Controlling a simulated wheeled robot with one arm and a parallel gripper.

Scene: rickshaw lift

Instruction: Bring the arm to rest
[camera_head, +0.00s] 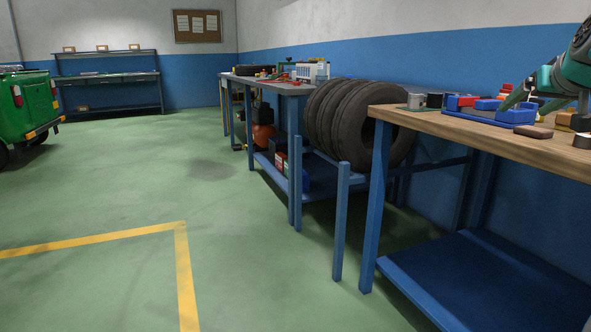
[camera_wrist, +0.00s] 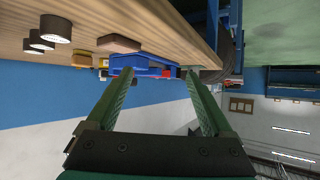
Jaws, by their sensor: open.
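My gripper (camera_wrist: 158,80) shows in the wrist view as two green fingers spread wide apart. Nothing is between them. In the head view my gripper (camera_head: 516,97) is at the right edge, with its green fingers above or beside the wooden-topped workbench (camera_head: 470,131). A blue tray (camera_head: 492,113) with red and blue items lies on that bench near the fingers. I cannot tell the exact gap between fingers and tray. The wrist view is turned over, with the bench top (camera_wrist: 165,30) at the top of the picture.
A brown block (camera_head: 533,131) and dark round pieces (camera_wrist: 56,28) lie on the bench. Several tyres (camera_head: 340,115) stand beyond it, then another blue bench (camera_head: 270,84). A green vehicle (camera_head: 30,105) is far left. The green floor (camera_head: 110,200) at left is clear.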

